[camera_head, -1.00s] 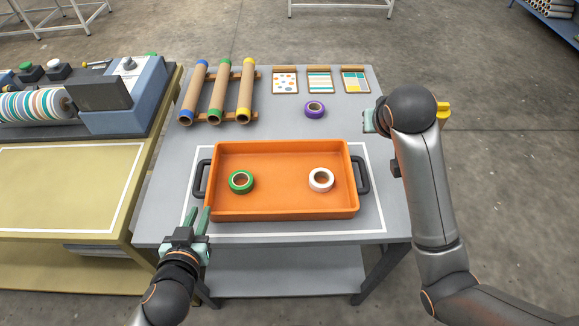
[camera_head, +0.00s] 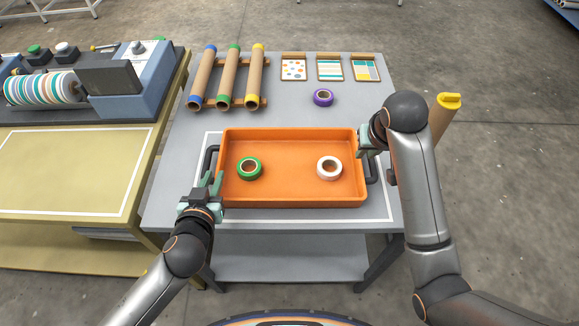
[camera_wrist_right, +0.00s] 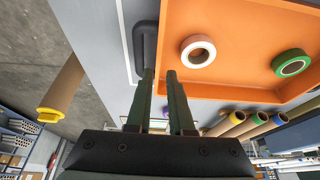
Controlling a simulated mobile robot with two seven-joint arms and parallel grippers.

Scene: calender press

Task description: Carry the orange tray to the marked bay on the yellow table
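The orange tray (camera_head: 290,192) rests on the grey table (camera_head: 170,205), holding a green tape roll (camera_head: 249,168) and a white tape roll (camera_head: 329,168). Black handles stick out at its left (camera_head: 210,158) and right (camera_head: 373,168) ends. My left gripper (camera_head: 211,180) is open at the left handle, fingers pointing away from me. My right gripper (camera_head: 368,142) is by the right handle. In the right wrist view its fingers (camera_wrist_right: 160,74) are apart, with the handle (camera_wrist_right: 145,45) just beyond the left fingertip. The marked bay (camera_head: 65,172) is a white outline on the yellow table (camera_head: 150,150).
The bay is empty. A press (camera_head: 125,85) stands behind it. Capped tubes on a rack (camera_head: 228,80), sample cards (camera_head: 329,69) and a purple tape roll (camera_head: 323,97) are at the grey table's back. A yellow-capped tube (camera_head: 442,112) stands beyond my right arm.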

